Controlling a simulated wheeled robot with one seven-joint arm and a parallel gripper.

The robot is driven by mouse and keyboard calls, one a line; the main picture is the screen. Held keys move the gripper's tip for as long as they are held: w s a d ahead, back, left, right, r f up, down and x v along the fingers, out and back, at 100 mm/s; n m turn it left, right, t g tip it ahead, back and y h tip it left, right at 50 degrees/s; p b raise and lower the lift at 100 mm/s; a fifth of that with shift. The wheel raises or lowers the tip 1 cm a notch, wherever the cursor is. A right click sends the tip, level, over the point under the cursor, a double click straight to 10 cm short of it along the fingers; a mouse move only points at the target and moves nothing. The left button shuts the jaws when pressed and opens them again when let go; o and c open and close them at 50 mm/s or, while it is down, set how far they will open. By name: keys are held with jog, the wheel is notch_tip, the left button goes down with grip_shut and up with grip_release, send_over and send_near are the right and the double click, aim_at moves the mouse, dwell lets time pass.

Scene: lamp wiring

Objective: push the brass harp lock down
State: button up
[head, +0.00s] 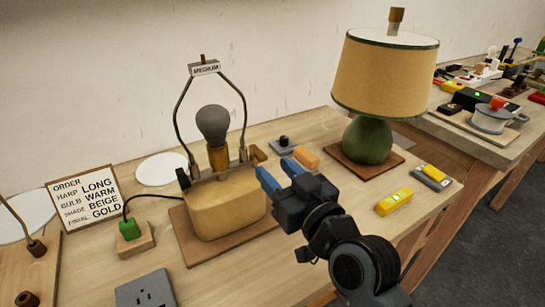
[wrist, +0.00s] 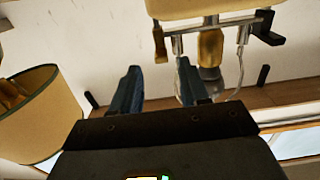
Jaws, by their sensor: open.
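The brass harp lock (head: 258,154) is a small brown-gold tab at the right end of the harp bracket, on top of the lamp's beige base (head: 225,210). It appears raised. In the wrist view, which is upside down, a dark upright tab that looks like this lock (wrist: 160,45) lies ahead of the gap between the fingers. The wire harp (head: 178,115) stands around the grey bulb (head: 213,125), with a MEDIUM tag on top. My gripper (head: 280,175) is open and empty, its blue fingers to the right of the base, slightly below the lock and apparently apart from it.
A finished lamp with a tan shade (head: 385,75) stands at the back right. An orange block (head: 306,157) and a small black switch (head: 284,142) lie behind my fingers. A yellow device (head: 394,202) lies right of my arm. An order card (head: 85,197) stands left.

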aim_at(264, 160)
jog(key=shift+x, duration=2.25)
grip_shut()
